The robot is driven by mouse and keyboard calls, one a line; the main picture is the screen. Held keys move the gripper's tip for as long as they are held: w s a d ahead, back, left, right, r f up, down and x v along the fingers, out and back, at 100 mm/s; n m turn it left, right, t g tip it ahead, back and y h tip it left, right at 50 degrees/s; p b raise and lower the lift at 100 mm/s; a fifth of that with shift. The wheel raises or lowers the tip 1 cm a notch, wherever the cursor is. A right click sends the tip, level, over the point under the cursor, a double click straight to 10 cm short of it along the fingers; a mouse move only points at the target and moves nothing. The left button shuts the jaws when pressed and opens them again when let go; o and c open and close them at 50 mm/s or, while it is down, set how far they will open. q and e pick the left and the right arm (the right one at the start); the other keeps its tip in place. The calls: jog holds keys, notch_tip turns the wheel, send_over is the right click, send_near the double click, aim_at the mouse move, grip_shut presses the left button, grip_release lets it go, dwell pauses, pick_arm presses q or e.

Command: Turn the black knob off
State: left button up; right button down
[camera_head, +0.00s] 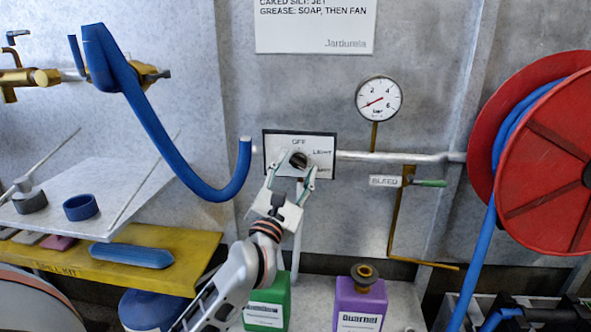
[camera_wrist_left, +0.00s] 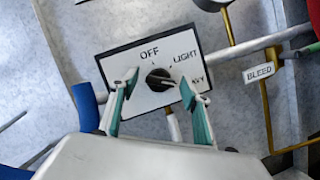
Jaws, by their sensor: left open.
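The black knob (camera_head: 298,159) sits on a white, dark-framed panel (camera_head: 322,143) on the grey wall. In the left wrist view the knob (camera_wrist_left: 160,79) shows with OFF above it and LIGHT at its upper right. A third label at the right is partly hidden by a finger. A pale mark on the knob appears to point right, towards that third label. My left gripper (camera_head: 293,168) is open in front of the panel. In the left wrist view its fingers (camera_wrist_left: 160,84) are on either side of the knob, with gaps visible. My right gripper is not in view.
A horizontal pipe (camera_head: 400,157) runs right of the panel, below a pressure gauge (camera_head: 379,99). A BLEED valve with a green handle (camera_head: 428,183) is lower right. A blue hose (camera_head: 165,135) hangs close at left. Green (camera_head: 268,303) and purple (camera_head: 360,305) jugs stand below.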

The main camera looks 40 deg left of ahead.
pick_arm(q)
jog(key=c, duration=1.1)
